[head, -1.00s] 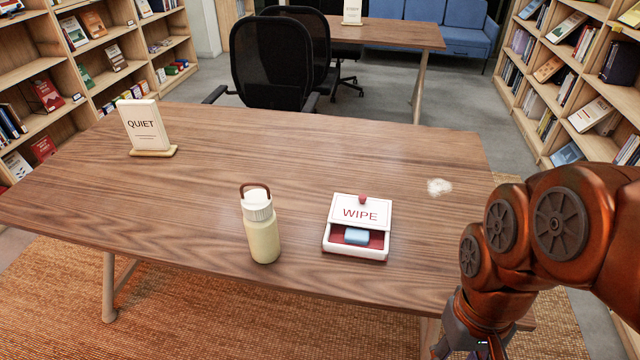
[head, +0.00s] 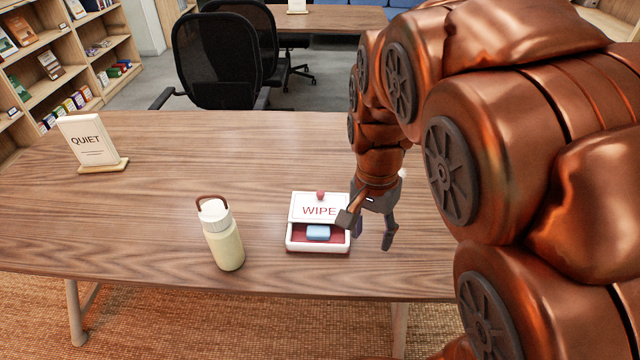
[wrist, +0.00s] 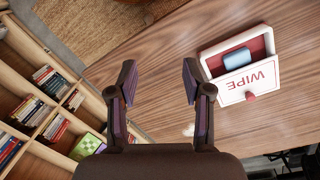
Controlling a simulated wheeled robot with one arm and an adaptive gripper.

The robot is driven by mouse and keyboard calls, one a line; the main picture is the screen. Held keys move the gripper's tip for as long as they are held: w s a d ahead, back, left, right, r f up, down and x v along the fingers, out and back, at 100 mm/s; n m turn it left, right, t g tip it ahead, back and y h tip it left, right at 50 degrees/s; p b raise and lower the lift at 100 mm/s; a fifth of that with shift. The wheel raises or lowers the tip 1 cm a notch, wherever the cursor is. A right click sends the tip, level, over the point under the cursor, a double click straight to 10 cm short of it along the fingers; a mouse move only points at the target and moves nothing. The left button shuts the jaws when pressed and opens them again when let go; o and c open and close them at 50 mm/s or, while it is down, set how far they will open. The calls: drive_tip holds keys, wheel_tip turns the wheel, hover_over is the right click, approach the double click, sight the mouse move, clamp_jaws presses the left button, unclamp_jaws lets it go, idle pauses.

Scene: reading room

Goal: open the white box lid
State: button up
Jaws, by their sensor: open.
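The white box (head: 318,249) stands on the wooden table, with a red inside and a light blue block (head: 318,232) in its open front part. Its white lid (head: 305,203), marked WIPE and with a red knob (head: 320,194), covers the back part. In the wrist view the box (wrist: 205,58) is at the upper right, with the lid (wrist: 232,92) and knob (wrist: 250,96) on its lower side. My gripper (head: 373,236) is open and empty, just right of the box in the head view. Its fingers (wrist: 159,80) are apart in the wrist view, left of the box.
A cream bottle (head: 222,243) with a brown handle stands left of the box. A QUIET sign (head: 87,142) is at the table's far left. The table (head: 150,190) is clear between them. A pale smudge (wrist: 188,130) lies on the table near my gripper. Black chairs (head: 215,65) stand behind.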

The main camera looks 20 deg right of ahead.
drive_tip(key=w+d+m+p, duration=0.1)
drive_tip(key=w+m+p, duration=0.1)
drive_tip(key=w+m, duration=0.5)
drive_tip(key=m+t+p, duration=0.1)
drive_tip(key=m+p, duration=0.4)
drive_tip(key=m, duration=0.2)
approach(320, 192)
drive_tip(key=shift+s+d+f, duration=0.3)
drive_tip(key=shift+w+a+f, duration=0.2)
drive_tip(key=shift+w+f, duration=0.05)
drive_tip(key=shift+f, duration=0.15)
drive_tip(key=shift+f+p, duration=1.25)
drive_tip(key=shift+f, duration=2.45)
drive_tip(key=shift+c, duration=0.5)
clamp_jaws()
